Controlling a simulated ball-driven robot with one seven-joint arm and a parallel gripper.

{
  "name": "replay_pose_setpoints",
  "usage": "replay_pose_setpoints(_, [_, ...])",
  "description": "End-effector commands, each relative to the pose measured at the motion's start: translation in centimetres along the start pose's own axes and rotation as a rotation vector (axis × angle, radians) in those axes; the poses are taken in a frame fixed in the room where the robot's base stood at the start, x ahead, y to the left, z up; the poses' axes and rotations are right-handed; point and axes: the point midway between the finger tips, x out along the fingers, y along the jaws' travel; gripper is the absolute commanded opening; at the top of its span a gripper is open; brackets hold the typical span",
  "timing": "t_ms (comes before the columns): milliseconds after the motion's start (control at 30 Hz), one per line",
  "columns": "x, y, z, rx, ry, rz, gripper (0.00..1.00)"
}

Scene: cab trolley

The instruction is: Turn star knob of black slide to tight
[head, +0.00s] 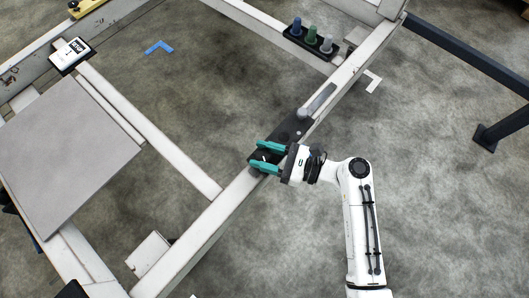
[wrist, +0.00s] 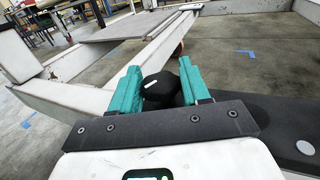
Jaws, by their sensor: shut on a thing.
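My gripper (head: 268,158) has two teal fingers and reaches in from the right over the black slide (head: 291,131), which lies along the light frame beam. In the wrist view my gripper (wrist: 160,88) is shut on the black star knob (wrist: 158,90), with one finger on each side of it. A white mark shows on the knob's top. In the head view the knob is mostly hidden by the fingers. The black slide also shows at the right of the wrist view (wrist: 262,118).
A grey lever (head: 320,98) lies on the beam beyond the slide. A black holder with blue, green and grey knobs (head: 311,37) stands further back. A grey plate (head: 65,155) and a white device (head: 70,52) are at the left. Open floor lies between the beams.

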Motion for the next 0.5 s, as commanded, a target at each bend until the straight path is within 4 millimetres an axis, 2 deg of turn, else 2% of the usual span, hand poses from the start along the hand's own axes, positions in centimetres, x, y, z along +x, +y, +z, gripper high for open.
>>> replay_pose_setpoints(33, [-0.02, 0.01, -0.02, 0.0, 0.0, 0.0, 0.22])
replay_pose_setpoints(100, [-0.02, 0.01, -0.02, 0.0, 0.0, 0.0, 0.16])
replay_pose_setpoints(500, [-0.06, 0.16, 0.34, 0.004, 0.002, -0.084, 0.16])
